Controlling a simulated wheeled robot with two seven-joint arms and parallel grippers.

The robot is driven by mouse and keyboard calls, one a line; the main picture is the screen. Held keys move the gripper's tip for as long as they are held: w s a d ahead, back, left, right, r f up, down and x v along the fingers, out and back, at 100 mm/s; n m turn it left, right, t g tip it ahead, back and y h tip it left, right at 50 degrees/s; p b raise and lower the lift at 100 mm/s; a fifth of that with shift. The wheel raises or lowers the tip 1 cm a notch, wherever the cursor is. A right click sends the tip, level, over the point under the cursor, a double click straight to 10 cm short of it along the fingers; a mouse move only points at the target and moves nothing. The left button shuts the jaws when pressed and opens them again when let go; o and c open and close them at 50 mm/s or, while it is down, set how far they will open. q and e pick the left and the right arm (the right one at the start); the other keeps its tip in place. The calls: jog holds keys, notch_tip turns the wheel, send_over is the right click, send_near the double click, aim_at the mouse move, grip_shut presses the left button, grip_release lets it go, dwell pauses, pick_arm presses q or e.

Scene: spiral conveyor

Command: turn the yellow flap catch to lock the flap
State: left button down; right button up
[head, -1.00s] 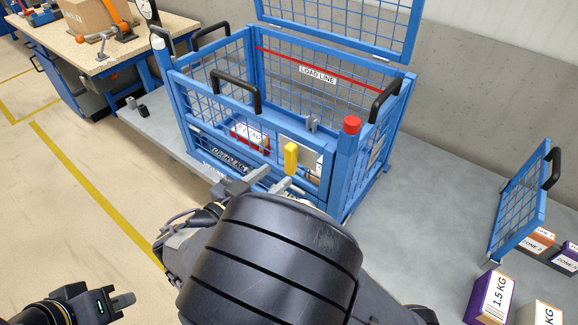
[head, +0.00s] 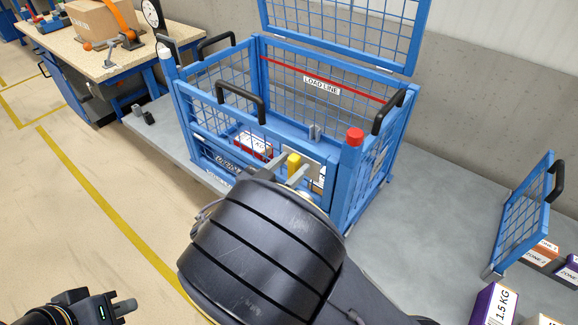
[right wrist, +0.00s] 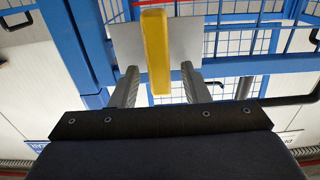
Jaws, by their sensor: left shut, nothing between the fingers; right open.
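The yellow flap catch (head: 294,164) is on the front of the blue mesh cage (head: 345,185), in front of a grey plate. In the right wrist view the catch (right wrist: 156,50) stands upright, long side vertical. My right gripper (head: 285,165) is open, with one finger on each side of the catch's lower end; in the wrist view the fingers (right wrist: 158,80) show clear gaps to it. The flap's lower part is hidden behind my right arm. My left gripper (head: 124,307) is shut and empty at the lower left, away from the cage.
A workbench (head: 105,62) with a cardboard box stands at the upper left. A loose blue mesh panel (head: 525,215) and labelled boxes (head: 492,305) are at the right. Black handles (head: 240,98) rise from the cage rim. Floor at the left is clear.

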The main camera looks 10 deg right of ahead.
grip_shut()
jog(key=n, duration=0.1)
jog(key=n+b, duration=0.1)
jog(key=n, duration=0.1)
jog(key=shift+w+a+f+n+b, duration=0.2)
jog(key=shift+w+n+b, duration=0.1)
jog(key=shift+n, duration=0.1)
jog(key=n, duration=0.4)
jog(key=f+n+p, duration=0.1)
jog(key=n, duration=0.4)
jog(key=w+a+n, duration=0.1)
jog(key=n, duration=0.4)
jog(key=shift+f+p, duration=0.3)
jog(key=shift+f, duration=0.1)
